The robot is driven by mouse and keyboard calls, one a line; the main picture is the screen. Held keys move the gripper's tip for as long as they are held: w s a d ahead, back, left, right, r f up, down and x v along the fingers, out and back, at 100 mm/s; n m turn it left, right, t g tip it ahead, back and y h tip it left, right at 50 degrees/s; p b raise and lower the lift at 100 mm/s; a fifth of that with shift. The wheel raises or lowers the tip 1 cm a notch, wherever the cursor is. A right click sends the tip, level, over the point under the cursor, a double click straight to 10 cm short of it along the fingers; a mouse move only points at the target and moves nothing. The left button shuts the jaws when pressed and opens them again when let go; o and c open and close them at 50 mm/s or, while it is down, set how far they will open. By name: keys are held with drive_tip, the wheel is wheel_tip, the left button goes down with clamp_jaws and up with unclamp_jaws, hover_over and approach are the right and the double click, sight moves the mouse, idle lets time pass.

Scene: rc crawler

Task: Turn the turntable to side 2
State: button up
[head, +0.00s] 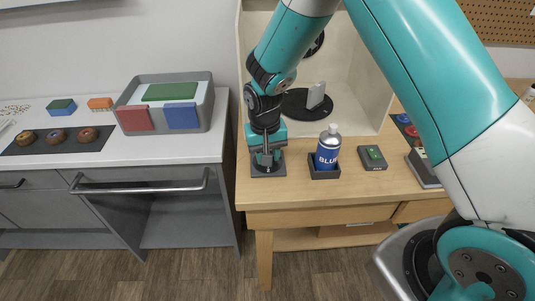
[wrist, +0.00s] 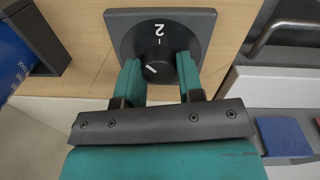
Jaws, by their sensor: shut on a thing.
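My gripper (head: 266,152) reaches down to the dark control plate (head: 268,171) at the table's left front. The wrist view shows my gripper (wrist: 158,68) shut on the black knob (wrist: 157,66), one green finger on each side. The square plate (wrist: 200,22) has a white "2" and a tick beyond the knob. A short white line on the knob lies slanted at its left and does not line up with that tick. The black turntable (head: 296,112) sits in the pale booth, carrying a light grey upright piece (head: 316,95); my arm partly hides the disc.
A blue spray can (head: 328,150) stands in a black holder right of the plate. A dark box with a green button (head: 373,155) is farther right. A grey tray (head: 206,110) with coloured blocks stands on the left counter, across a gap.

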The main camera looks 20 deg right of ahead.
drive_tip(key=m, duration=0.4)
drive_tip(key=shift+m, duration=0.3)
drive_tip(key=shift+w+m, duration=0.1)
drive_tip(key=shift+m, duration=1.8)
drive_tip(key=o, duration=0.9)
drive_tip(key=shift+r+b, duration=0.1)
drive_tip(key=shift+b, duration=0.2)
drive_tip(key=r, duration=0.5)
drive_tip(key=r+b, duration=0.1)
drive_tip(key=r, duration=0.5)
drive_tip(key=r+b, duration=0.1)
drive_tip(key=r, duration=0.5)
drive_tip(key=shift+w+a+r, duration=0.15)
drive_tip(key=shift+w+a, duration=0.05)
drive_tip(key=shift+w, duration=0.05)
